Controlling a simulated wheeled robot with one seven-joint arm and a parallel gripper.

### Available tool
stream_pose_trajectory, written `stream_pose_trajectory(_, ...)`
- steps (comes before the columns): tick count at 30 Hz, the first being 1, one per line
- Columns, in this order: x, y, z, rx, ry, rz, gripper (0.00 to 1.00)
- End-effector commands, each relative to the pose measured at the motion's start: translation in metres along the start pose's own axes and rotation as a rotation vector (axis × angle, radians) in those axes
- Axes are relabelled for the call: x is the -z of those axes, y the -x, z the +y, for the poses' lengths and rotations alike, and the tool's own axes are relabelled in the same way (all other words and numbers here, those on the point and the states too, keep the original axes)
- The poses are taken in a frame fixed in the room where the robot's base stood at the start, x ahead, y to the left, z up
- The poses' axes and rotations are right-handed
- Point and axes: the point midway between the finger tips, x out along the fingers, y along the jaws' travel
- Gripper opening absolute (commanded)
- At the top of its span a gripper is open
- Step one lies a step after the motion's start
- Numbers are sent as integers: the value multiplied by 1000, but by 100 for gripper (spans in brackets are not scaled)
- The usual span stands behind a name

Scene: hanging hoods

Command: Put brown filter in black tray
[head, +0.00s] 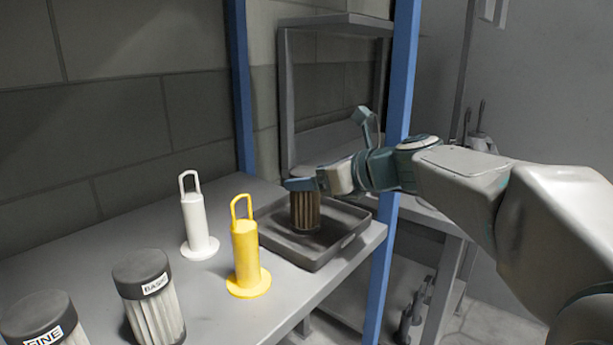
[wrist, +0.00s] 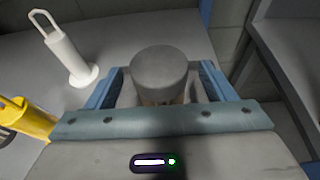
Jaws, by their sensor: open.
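The brown filter (head: 306,212) has pleated sides and stands upright inside the black tray (head: 325,259) on the grey bench. In the wrist view its round grey cap (wrist: 159,70) lies between the two fingers. My gripper (head: 303,184) is at the top of the filter, reaching in from the right. In the wrist view my gripper (wrist: 160,85) is open, with one blue finger on each side of the cap. I cannot tell whether either finger touches it. My gripper partly hides the filter's top in the head view.
A white handled holder (head: 196,225) and a yellow one (head: 246,255) stand left of the tray. Two more dark-capped filters, labelled BASIC (head: 150,300) and FINE (head: 45,320), stand at the front left. Blue posts (head: 398,110) rise behind and right of the tray.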

Motion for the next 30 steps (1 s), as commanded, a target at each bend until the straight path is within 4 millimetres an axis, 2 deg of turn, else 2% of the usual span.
stream_pose_trajectory(1,-3,13,0,3,0,-2,76)
stream_pose_trajectory(6,-4,51,0,3,1,-3,76)
stream_pose_trajectory(13,-2,89,0,2,1,-2,76)
stream_pose_trajectory(18,-1,99,0,1,1,-1,76)
stream_pose_trajectory(27,0,100,0,0,2,0,76)
stream_pose_trajectory(30,7,99,3,-3,32,21,76)
